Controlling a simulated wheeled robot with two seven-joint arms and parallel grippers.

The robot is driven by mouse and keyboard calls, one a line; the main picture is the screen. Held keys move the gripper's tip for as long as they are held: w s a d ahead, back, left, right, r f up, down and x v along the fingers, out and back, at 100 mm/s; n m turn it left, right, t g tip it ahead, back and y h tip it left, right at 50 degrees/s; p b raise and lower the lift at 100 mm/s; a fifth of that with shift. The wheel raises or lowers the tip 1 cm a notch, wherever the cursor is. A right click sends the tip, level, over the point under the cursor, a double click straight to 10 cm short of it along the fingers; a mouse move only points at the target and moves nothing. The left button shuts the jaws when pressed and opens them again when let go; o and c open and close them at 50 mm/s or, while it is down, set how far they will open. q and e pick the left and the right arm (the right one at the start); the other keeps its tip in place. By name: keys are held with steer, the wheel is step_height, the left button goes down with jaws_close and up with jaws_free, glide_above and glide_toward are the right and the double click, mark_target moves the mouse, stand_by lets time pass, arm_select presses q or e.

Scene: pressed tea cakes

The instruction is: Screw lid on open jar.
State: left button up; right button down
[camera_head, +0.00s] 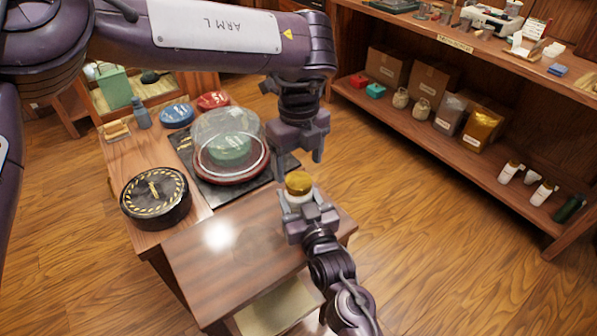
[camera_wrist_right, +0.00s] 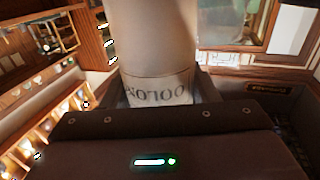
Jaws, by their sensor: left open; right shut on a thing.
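A pale jar (camera_head: 297,199) stands upright near the far right corner of the brown table. A gold lid (camera_head: 299,182) sits on its top; I cannot tell whether it is tight. My right gripper (camera_head: 304,208) is shut on the jar's body from the near side. In the right wrist view the jar (camera_wrist_right: 157,50) rises between the fingers, and its printed label (camera_wrist_right: 158,92) reads upside down. The jar's top is out of that view. My left gripper (camera_head: 297,150) is open and points down just above the lid, apart from it and empty.
A glass dome (camera_head: 231,135) over a green cake stands on a dark slate left of the jar. A black round tin (camera_head: 155,197) with yellow stripes is farther left. Blue (camera_head: 176,115) and red (camera_head: 213,100) tins stand behind. The table front (camera_head: 225,250) is clear.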

arm_select(q)
step_height(320, 180, up, 8)
steer(key=shift+f, duration=0.1)
arm_select(e)
steer(key=shift+c, duration=2.3)
jaws_free()
arm_select(q)
steer(key=shift+f, duration=0.25)
arm_select(e)
steer(key=v, duration=0.7)
steer(key=shift+s+d, duration=0.1)
steer(key=shift+s, duration=0.3)
